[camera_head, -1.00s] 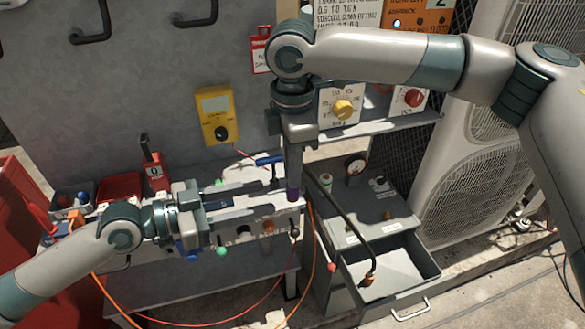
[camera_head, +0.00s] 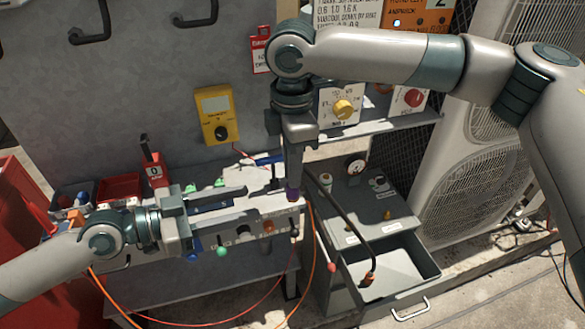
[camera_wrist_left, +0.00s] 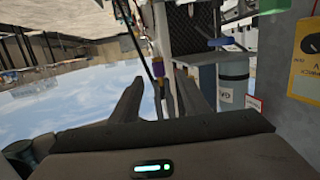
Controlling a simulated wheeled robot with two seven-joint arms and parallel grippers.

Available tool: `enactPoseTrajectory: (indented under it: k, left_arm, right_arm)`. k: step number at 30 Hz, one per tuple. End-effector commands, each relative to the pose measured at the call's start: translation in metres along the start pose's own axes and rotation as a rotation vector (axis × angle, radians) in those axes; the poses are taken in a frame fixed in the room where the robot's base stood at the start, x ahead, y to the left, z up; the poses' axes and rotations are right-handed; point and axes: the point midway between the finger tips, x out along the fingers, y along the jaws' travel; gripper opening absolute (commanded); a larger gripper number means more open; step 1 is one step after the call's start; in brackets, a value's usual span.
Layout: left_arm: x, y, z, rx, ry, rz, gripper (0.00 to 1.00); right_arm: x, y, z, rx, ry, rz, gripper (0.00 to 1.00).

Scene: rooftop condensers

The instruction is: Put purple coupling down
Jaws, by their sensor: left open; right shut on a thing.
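The purple coupling (camera_head: 293,194) is a small dark purple piece at the lower end of my right gripper (camera_head: 294,184), which points straight down and is shut on it. The coupling is just above or at the right end of the pale bench; I cannot tell if it touches. My left gripper (camera_head: 250,201) is open and empty, to the left of the coupling, its fingers pointing right towards it. In the left wrist view the purple coupling (camera_wrist_left: 158,89) shows beyond and between the open fingers (camera_wrist_left: 158,95), apart from them.
A pale bench (camera_head: 268,207) with coloured knobs lies below both grippers. A grey cabinet with an open drawer (camera_head: 405,270) stands at right, with a dark hose (camera_head: 350,222) looping into it. A yellow meter (camera_head: 216,116) hangs on the wall. Orange cables hang in front.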

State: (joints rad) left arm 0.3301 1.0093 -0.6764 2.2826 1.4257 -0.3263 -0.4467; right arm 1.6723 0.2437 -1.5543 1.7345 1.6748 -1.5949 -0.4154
Motion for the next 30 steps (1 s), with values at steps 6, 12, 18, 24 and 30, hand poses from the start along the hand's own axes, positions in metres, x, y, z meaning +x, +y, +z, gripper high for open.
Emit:
enactPoseTrajectory:
  k: [6,12,18,24,30]
  left_arm:
    - [0.012,-0.011,0.048,0.024,-0.030,-0.056,0.42]
    - [0.024,-0.019,0.126,0.061,-0.101,-0.141,0.42]
    - [0.026,-0.013,0.217,0.086,-0.212,-0.218,0.42]
    - [0.019,-0.007,0.307,0.050,-0.335,-0.312,0.42]
    - [0.005,-0.004,0.396,-0.073,-0.456,-0.442,0.42]
  right_arm:
    - [0.000,0.000,0.000,0.000,0.000,0.000,0.00]
    - [0.000,0.000,0.000,0.000,0.000,0.000,0.00]
    - [0.000,0.000,0.000,0.000,0.000,0.000,0.00]
    - [0.000,0.000,0.000,0.000,0.000,0.000,0.00]
    - [0.000,0.000,0.000,0.000,0.000,0.000,0.00]
